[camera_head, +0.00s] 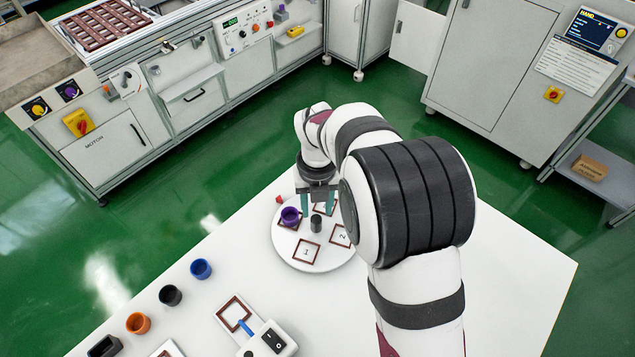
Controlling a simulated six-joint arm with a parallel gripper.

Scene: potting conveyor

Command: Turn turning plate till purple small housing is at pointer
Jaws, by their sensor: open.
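The white round turning plate (292,255) lies on the white table and bears several brown square frames, two of them marked 1 and 2. The purple small housing (290,216) stands on the plate's left side, in or over one frame. A dark grey upright knob (316,223) stands near the plate's middle. A small red piece (279,199), which looks like the pointer, is just beyond the plate's upper left edge, close to the purple housing. My gripper (318,207) points down over the far part of the plate, its teal fingers apart and nothing seen between them. Whether it touches anything is unclear.
A blue cup (201,269), a black cup (170,295), an orange cup (138,323) and a dark rectangular box (104,346) line the table's left edge. A switch box (272,341) and a brown frame (234,313) are at the front. My arm hides the plate's right side.

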